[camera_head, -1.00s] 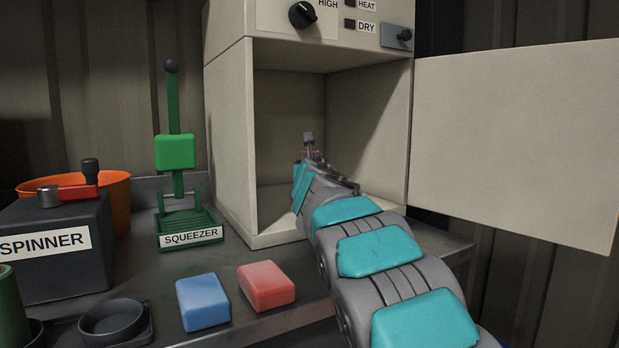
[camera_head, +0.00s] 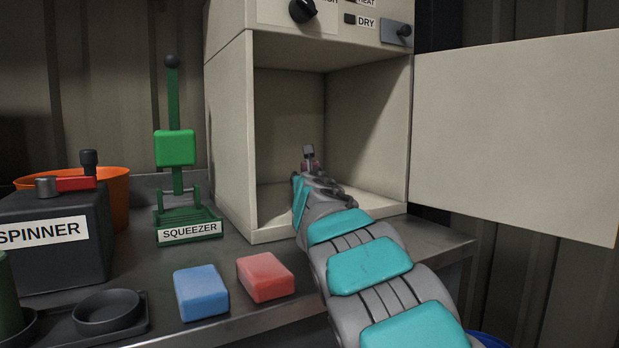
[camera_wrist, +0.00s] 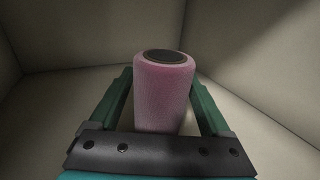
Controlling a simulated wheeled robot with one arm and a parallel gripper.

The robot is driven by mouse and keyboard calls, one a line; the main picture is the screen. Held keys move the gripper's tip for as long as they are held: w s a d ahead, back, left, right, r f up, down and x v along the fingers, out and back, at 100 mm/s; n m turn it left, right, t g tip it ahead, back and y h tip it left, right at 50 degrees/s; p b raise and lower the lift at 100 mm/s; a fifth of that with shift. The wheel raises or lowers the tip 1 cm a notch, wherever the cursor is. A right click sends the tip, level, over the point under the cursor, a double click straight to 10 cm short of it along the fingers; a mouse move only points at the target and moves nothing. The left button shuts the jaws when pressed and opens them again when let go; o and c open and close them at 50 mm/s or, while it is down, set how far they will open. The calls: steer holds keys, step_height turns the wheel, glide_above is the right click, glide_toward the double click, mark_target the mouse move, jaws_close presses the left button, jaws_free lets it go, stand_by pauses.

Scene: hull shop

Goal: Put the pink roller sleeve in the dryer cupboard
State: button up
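The dryer cupboard (camera_head: 229,135) stands at the back with its door (camera_head: 515,135) swung wide open to the right. My arm reaches into its opening, and my gripper (camera_head: 309,166) is inside, above the cupboard floor. In the wrist view the pink roller sleeve (camera_wrist: 163,95) stands upright between the two green fingers of my gripper (camera_wrist: 163,88). The fingers appear to press on its sides. The sleeve's lower end is hidden behind the gripper's dark bar. In the head view my arm mostly hides the sleeve. Pale cupboard walls surround it in the wrist view.
A green squeezer (camera_head: 175,150), a dark spinner (camera_head: 55,245) and an orange bucket (camera_head: 115,190) stand left of the cupboard. A blue block (camera_head: 201,292) and a red block (camera_head: 266,277) lie on the bench in front, near a dark round holder (camera_head: 108,312).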

steer(key=shift+o, duration=0.2)
steer(key=shift+r, duration=0.15)
steer(key=shift+s, duration=0.1)
steer(key=s, duration=0.3)
steer(key=s+d+b, duration=0.1)
steer(key=s, duration=0.7)
steer(key=shift+d+r+b, duration=0.1)
steer(key=shift+d+b, duration=0.1)
steer(key=shift+b, duration=0.2)
steer(key=shift+s, duration=0.35)
stand_by(0.6)
